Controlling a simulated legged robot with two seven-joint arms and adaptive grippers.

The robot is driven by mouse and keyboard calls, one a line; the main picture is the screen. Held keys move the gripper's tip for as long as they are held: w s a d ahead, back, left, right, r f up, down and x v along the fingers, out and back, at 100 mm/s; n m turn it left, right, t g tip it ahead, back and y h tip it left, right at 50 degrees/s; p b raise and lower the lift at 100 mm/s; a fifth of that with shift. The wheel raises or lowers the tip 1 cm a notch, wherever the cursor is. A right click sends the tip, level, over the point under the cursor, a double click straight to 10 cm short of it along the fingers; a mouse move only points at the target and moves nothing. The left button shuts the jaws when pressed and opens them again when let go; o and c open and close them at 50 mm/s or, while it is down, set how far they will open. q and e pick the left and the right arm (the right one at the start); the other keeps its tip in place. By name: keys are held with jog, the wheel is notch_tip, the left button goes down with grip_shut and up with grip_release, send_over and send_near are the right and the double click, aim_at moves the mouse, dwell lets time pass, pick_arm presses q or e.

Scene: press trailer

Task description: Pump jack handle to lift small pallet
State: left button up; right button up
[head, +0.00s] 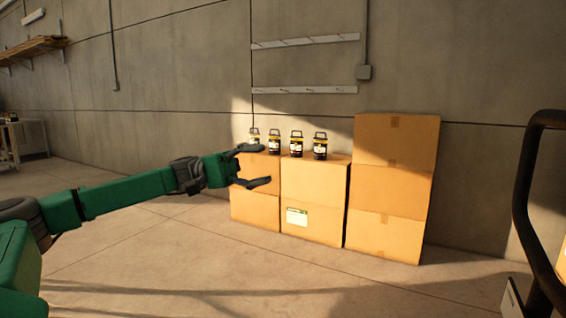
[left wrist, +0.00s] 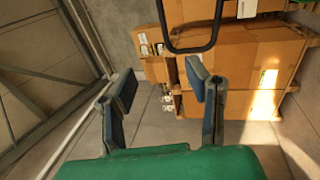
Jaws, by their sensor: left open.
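A black curved bar, seemingly the jack handle (head: 520,205), stands at the right edge of the head view, partly cut off. In the left wrist view a black handle loop (left wrist: 190,50) hangs in from the top, beyond the fingers and in front of cardboard boxes. My left gripper (head: 262,165) is open and empty, held out in the air to the left of the handle and apart from it. Its two spread fingers also show in the left wrist view (left wrist: 161,78). My right gripper is not in view.
Stacked cardboard boxes (head: 392,185) stand by the concrete wall. Several dark lanterns or canisters (head: 320,148) sit on the lower stacks. A wooden shelf (head: 35,48) and a table (head: 25,136) are at the far left. The floor (head: 200,250) before the boxes is clear.

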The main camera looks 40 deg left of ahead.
pick_arm(q)
jog(key=shift+v, duration=1.35)
